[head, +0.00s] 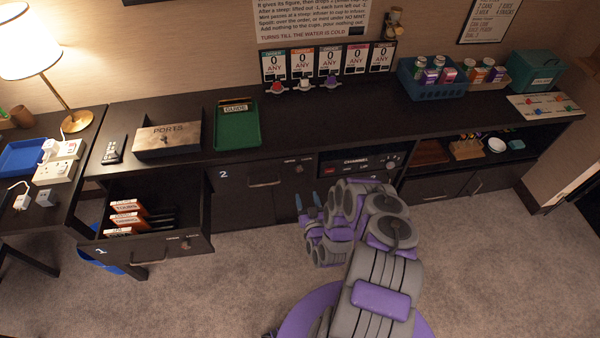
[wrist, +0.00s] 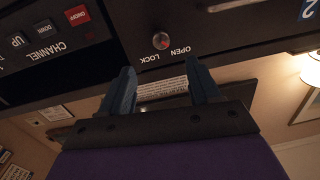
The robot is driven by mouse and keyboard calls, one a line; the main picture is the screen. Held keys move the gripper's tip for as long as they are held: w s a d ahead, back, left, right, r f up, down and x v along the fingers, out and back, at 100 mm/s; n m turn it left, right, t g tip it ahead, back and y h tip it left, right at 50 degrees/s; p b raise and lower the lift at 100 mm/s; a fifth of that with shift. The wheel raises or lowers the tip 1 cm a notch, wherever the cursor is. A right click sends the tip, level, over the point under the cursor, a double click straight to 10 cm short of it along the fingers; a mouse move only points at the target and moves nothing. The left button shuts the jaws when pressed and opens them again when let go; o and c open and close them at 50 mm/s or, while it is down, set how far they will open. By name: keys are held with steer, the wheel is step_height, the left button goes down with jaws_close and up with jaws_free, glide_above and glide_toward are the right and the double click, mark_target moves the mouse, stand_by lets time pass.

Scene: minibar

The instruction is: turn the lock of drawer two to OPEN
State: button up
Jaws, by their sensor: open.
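Drawer two (head: 245,190) is shut, with a "2" at its upper left and a bar handle. Its round lock knob (head: 299,169) is at the upper right. In the wrist view the knob (wrist: 161,41) is silvery with a red mark, and the picture is upside down. The words OPEN and LOCK show beside the knob; I cannot tell which one it points to. My gripper (head: 307,199) is open and empty, just below and in front of the knob. In the wrist view its blue-grey fingertips (wrist: 160,70) lie either side of the knob's line, apart from it.
Drawer one (head: 150,247) stands pulled out at the left, holding several red-labelled items. A channel panel (head: 362,163) with buttons is right of drawer two. The counter above holds a PORTS box (head: 168,138) and a green tray (head: 237,128). Carpet in front is clear.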

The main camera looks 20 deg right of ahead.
mark_target(300, 171)
steer(key=b+x, duration=0.3)
steer(key=x, duration=1)
steer(key=shift+r, duration=0.1)
steer(key=shift+s, duration=0.1)
steer(key=c, duration=1)
